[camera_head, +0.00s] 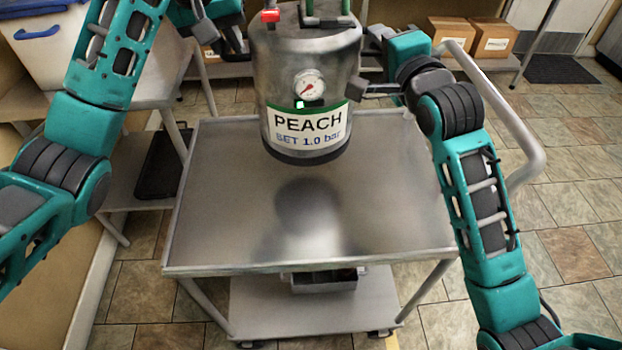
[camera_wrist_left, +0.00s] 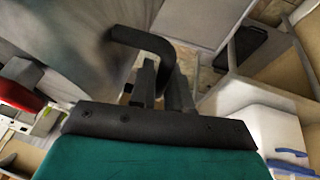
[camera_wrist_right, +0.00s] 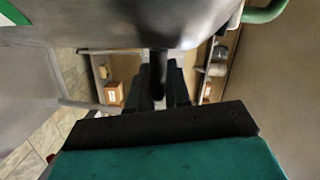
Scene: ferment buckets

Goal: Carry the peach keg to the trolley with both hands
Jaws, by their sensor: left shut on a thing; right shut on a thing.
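The peach keg (camera_head: 305,75) is a grey metal drum with a "PEACH" label and a pressure gauge. It hangs upright over the trolley (camera_head: 230,220), with a gap between its base and the bare steel top, where its dark reflection shows. My left gripper (camera_wrist_left: 160,85) is shut on the keg's dark left handle (camera_wrist_left: 148,42) in the left wrist view. My right gripper (camera_wrist_right: 160,88) is shut on the dark handle (camera_wrist_right: 159,62) on the other side. In the head view the right gripper (camera_head: 368,88) is beside the keg; the left one is partly hidden.
The trolley's push handle (camera_head: 515,130) curves up on the right. A small dark tray (camera_head: 323,281) sits on its lower shelf. A bench with a white bin (camera_head: 45,50) stands at left. Cardboard boxes (camera_head: 492,40) are on a rack behind. Tiled floor is free at right.

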